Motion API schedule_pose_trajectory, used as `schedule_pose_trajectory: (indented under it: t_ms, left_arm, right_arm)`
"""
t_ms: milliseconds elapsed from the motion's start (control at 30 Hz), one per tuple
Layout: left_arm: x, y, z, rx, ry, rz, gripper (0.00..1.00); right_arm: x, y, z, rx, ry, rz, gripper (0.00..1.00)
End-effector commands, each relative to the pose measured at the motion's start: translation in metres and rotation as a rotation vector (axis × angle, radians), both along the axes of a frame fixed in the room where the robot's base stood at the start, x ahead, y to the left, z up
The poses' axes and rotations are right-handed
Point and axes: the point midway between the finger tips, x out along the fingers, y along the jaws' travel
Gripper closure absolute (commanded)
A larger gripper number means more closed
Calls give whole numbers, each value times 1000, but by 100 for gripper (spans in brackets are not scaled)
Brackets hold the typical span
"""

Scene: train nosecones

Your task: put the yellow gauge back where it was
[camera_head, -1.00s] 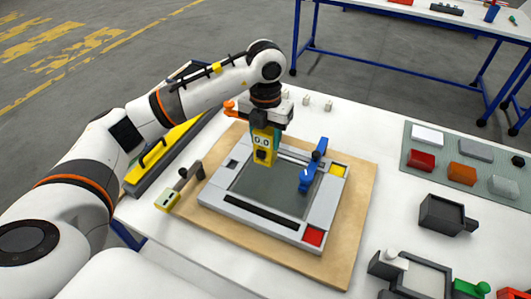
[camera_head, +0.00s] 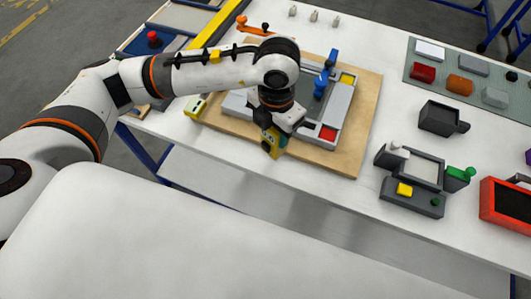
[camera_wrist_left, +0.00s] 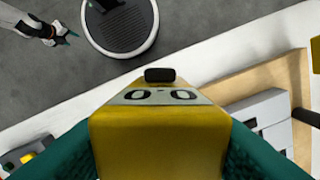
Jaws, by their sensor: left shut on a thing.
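The yellow gauge (camera_head: 270,142) is held by my left gripper (camera_head: 278,130) over the front edge of the wooden board (camera_head: 345,160). In the left wrist view the gauge (camera_wrist_left: 160,135) fills the middle, with the gripper's green fingers (camera_wrist_left: 160,158) closed on both its sides. The gauge's lower end is in view in the head view, but I cannot tell whether it touches the board or the table. My right gripper is not clearly in view in the head view.
A grey frame fixture (camera_head: 339,110) with a red corner block and a blue clamp (camera_head: 322,80) sits on the board. A small yellow-green block (camera_head: 195,107) stands left of it. A dark fixture (camera_head: 412,197) and a red-rimmed tray (camera_head: 505,205) are to the right. White table shows in front.

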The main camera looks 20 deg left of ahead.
Motion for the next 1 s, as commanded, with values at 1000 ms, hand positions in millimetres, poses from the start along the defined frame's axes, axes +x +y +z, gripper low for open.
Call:
schedule_pose_trajectory:
  t_ms: [1000]
  left_arm:
    - [0,1,-87,1,0,2,53]
  right_arm:
    - [6,-4,19,-4,-9,2,45]
